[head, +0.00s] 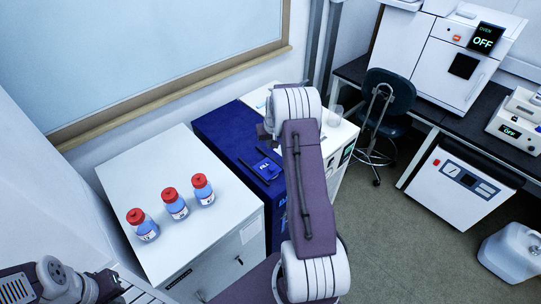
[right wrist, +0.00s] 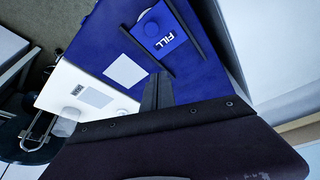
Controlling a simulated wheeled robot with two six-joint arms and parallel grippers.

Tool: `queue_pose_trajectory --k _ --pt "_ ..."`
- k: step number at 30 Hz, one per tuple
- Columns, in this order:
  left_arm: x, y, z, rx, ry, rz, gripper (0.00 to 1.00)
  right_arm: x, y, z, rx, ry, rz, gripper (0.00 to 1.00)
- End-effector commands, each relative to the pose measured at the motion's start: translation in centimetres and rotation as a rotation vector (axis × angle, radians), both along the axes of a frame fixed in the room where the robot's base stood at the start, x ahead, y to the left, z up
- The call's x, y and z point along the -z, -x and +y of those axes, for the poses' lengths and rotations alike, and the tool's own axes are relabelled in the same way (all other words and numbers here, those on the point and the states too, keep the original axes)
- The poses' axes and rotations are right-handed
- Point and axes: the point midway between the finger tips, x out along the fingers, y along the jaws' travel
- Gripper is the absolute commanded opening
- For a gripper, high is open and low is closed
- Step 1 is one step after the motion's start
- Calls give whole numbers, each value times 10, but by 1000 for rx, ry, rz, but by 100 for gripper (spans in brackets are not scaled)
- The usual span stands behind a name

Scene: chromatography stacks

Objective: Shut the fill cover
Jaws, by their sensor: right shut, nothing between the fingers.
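The blue fill cover (head: 267,169), marked FILL, is on top of the blue machine (head: 224,127), between two dark rails. It also shows in the right wrist view (right wrist: 168,38), with a round blue detail beside the lettering. I cannot tell how far open it is. My right gripper (head: 265,131) is over the far part of the machine top, apart from the cover. Its fingers (right wrist: 157,88) are shut and empty in the right wrist view. My left arm shows at the lower left of the head view; its fingertips cannot be made out.
A white cabinet (head: 226,218) left of the machine carries three red-capped bottles (head: 174,204). A white unit (head: 338,138) adjoins the machine on the right. A dark chair (head: 388,96) stands farther right.

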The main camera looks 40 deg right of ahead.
Motion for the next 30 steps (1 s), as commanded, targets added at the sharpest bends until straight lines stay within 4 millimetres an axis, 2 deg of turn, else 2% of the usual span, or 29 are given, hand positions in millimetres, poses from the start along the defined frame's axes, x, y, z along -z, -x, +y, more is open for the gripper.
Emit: queue_pose_trajectory --k 16,18,24,30 --pt "-21 0 0 0 0 0 0 93 -31 -12 0 -2 1 0" --pt "-33 0 0 0 0 0 0 89 -20 -8 1 -2 2 0" --pt "-43 0 0 0 0 0 0 95 0 0 0 -2 0 0" --pt "-44 0 0 0 0 0 0 99 6 2 1 1 -1 0"
